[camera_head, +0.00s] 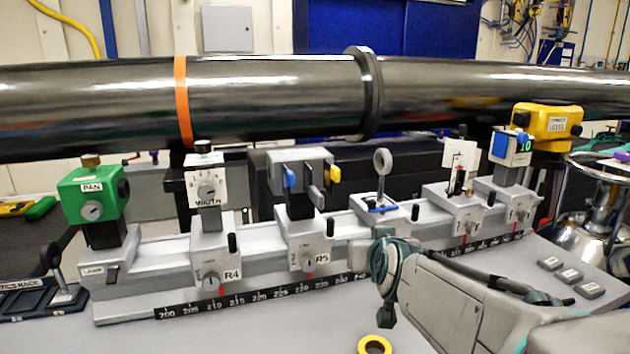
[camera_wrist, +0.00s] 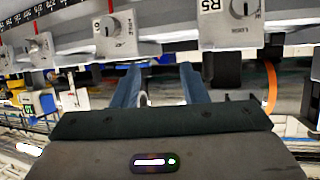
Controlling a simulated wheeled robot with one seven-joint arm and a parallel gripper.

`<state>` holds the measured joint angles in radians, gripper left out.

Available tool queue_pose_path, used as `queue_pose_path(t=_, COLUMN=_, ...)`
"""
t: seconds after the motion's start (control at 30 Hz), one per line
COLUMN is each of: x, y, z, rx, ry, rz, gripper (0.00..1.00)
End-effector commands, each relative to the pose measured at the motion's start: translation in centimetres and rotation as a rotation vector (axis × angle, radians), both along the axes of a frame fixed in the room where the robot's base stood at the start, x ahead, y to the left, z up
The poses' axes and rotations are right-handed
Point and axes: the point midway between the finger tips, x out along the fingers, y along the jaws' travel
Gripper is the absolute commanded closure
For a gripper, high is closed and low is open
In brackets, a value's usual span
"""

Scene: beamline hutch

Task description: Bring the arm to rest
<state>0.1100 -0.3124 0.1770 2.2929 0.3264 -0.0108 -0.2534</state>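My arm reaches in from the lower right in the head view. My gripper (camera_head: 385,275) is in front of the grey optical rail (camera_head: 262,281), right of the R5 carrier (camera_head: 308,247). In the upside-down wrist view, the two blue fingers of my gripper (camera_wrist: 160,80) stand apart with a gap between them. No held object shows between them. The rail (camera_wrist: 75,25) and its carriers lie beyond the fingers. Whether a finger touches the rail cannot be told.
A black beam pipe (camera_head: 270,90) crosses above the rail. A yellow tape roll (camera_head: 374,345) lies in front.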

Motion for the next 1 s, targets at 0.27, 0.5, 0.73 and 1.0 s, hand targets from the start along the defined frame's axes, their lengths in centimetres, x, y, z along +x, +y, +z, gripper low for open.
queue_pose_path(t=0.27, x=-8.6, y=-0.6, z=0.8, rx=0.008, ry=0.428, rz=0.036, gripper=0.60)
queue_pose_path(t=0.5, x=-16.8, y=-2.4, z=1.1, rx=-0.002, ry=0.763, rz=-0.001, gripper=0.60)
queue_pose_path(t=0.73, x=-20.7, y=-3.4, z=1.2, rx=-0.014, ry=0.910, rz=-0.033, gripper=0.60)
queue_pose_path(t=1.0, x=-20.9, y=-3.5, z=0.9, rx=-0.013, ry=0.921, rz=-0.037, gripper=0.60)
